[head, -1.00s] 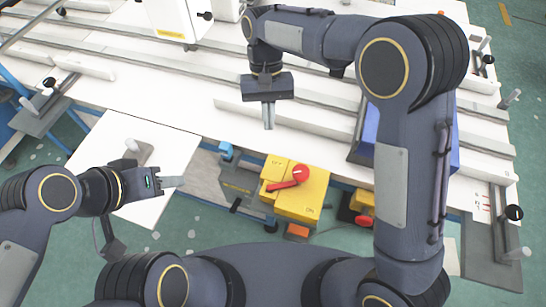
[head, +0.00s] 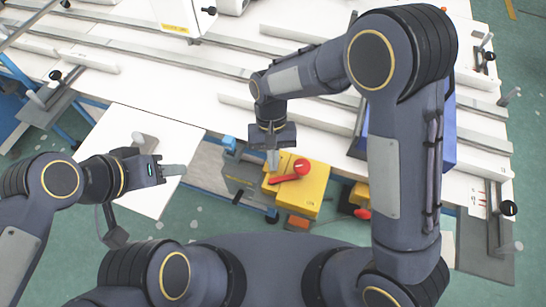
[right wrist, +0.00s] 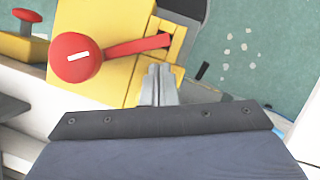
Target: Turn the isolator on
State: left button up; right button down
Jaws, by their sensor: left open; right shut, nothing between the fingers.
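The isolator is a yellow box (head: 308,192) at the front edge of the white table, with a red rotary handle (head: 290,172). In the right wrist view the red handle (right wrist: 100,55) has a round knob at the left, and its lever points right to a slot in the yellow housing (right wrist: 125,15). My right gripper (head: 272,165) is shut and empty, pointing down by the lever end. Its closed fingertips (right wrist: 160,70) show just below the lever; I cannot tell if they touch it. My left gripper (head: 178,170) is open and empty, left of the isolator.
A grey box (head: 240,175) adjoins the isolator on its left. Another red-and-yellow switch (head: 361,206) sits to its right. A white board (head: 150,190) lies under my left gripper. Long metal rails (head: 150,55) run across the table behind.

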jog(key=shift+s, duration=0.1)
dwell(0.4)
jog(key=shift+s+a+n+h+b, duration=0.15)
jog(key=shift+s+n+h, duration=0.25)
jog(key=shift+n, duration=0.35)
jog(key=shift+s+a+n+h+b, duration=0.1)
jog(key=shift+s+n+h+b, duration=0.1)
jog(key=shift+s+n, duration=0.4)
